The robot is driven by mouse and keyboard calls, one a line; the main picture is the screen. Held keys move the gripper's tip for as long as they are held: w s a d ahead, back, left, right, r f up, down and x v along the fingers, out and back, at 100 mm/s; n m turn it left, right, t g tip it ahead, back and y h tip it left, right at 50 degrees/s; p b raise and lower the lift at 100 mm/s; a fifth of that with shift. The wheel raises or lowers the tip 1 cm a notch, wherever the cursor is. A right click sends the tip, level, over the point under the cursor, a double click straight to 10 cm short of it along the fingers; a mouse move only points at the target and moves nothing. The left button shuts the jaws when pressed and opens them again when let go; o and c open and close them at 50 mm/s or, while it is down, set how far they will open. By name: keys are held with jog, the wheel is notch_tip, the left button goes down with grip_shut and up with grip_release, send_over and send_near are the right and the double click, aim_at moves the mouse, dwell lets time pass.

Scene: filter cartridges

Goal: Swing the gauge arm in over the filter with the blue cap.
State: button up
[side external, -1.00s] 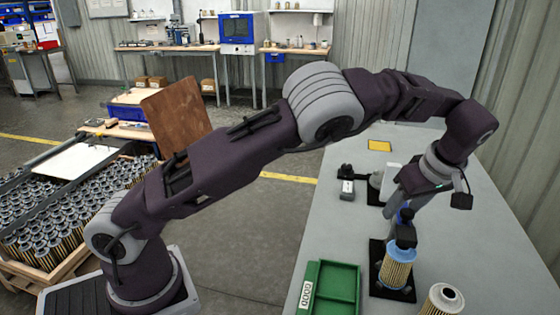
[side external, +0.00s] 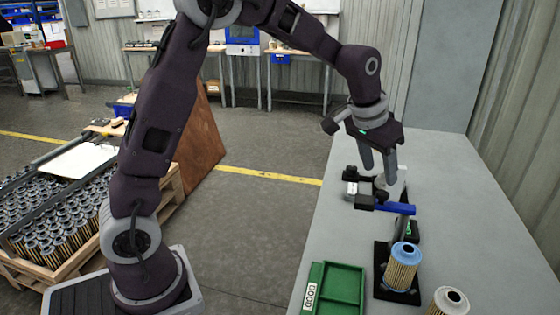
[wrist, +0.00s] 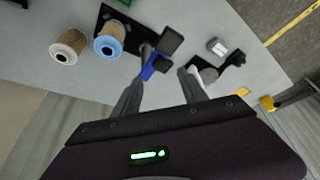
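The filter with the blue cap (side external: 402,270) stands upright on a black base plate (side external: 383,258). It also shows in the wrist view (wrist: 109,42). Behind it, the gauge arm (side external: 396,208) is a blue bar with a black block at its left end. It points left on its post and is not over the filter. In the wrist view the blue bar (wrist: 154,67) and black block lie right of the blue cap. My gripper (side external: 378,176) is above and behind the gauge arm, fingers apart and empty. Its fingers also show in the wrist view (wrist: 162,77).
A filter with a pale cap (side external: 448,301) stands at the front right. A green tray (side external: 316,278) lies left of the base plate. A small white-and-black device (side external: 352,188) sits behind the gauge arm. The table's right side is clear.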

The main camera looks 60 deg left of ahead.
jog(key=s+r, duration=0.4)
jog(key=s, duration=0.8)
jog(key=s+r, duration=0.4)
jog(key=s, duration=0.8)
jog(key=shift+d+t, duration=0.25)
jog(key=shift+t, duration=0.15)
jog(key=shift+r, duration=0.1)
